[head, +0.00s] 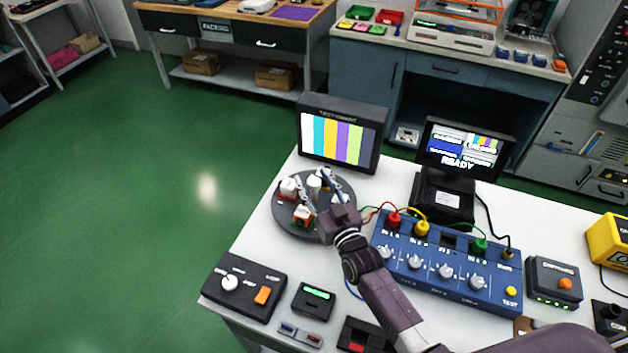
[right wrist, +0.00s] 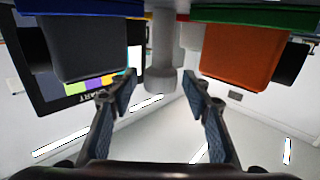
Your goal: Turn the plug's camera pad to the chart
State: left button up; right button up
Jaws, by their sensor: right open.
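The chart (head: 338,138) is a dark-framed screen with colour bars, standing at the table's back edge; it also shows at the left of the right wrist view (right wrist: 95,84). In front of it is a round dark turntable (head: 284,224) carrying several small white, red and green parts. A pale upright post (head: 314,186) stands among them. My right gripper (head: 316,187) is open over the turntable, its fingers on either side of the post. In the right wrist view, the grey post (right wrist: 162,45) hangs between a dark block (right wrist: 84,48) and an orange block (right wrist: 240,52). I cannot tell which part is the camera pad.
A blue panel (head: 447,270) with knobs and coloured cables lies right of my right arm. A small monitor (head: 463,150) reading READY stands behind it. A black control box (head: 244,287) and a small green-lit box (head: 314,300) are at the front left.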

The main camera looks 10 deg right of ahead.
jog(key=shift+c, duration=0.2)
grip_shut()
jog(key=shift+d, duration=0.15)
